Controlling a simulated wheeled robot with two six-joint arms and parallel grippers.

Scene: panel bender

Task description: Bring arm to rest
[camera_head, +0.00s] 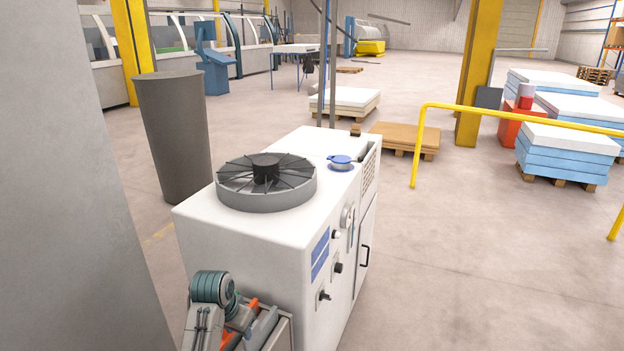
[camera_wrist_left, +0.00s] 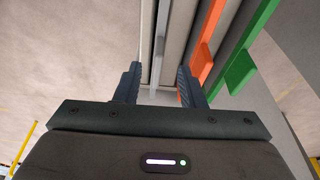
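My left gripper (camera_wrist_left: 158,84) shows clearly in the left wrist view. Its two dark fingers stand apart, with a clear gap between them, and it holds nothing that I can see. Pale grey bars lie beyond the fingertips; I cannot tell whether the fingers touch them. An orange strip (camera_wrist_left: 206,45) runs close beside the right finger, and a green strip (camera_wrist_left: 247,58) lies farther right. In the head view I cannot make out the left fingers clearly at the lower left. My right gripper is in neither view.
A white machine cabinet (camera_head: 250,243) with a round fan stands close in front. A box (camera_head: 281,335) with orange and grey pieces is at its near side. A dark bin (camera_head: 175,140) stands behind left. A yellow rail (camera_head: 419,150) stands at right. Floor right of the cabinet is clear.

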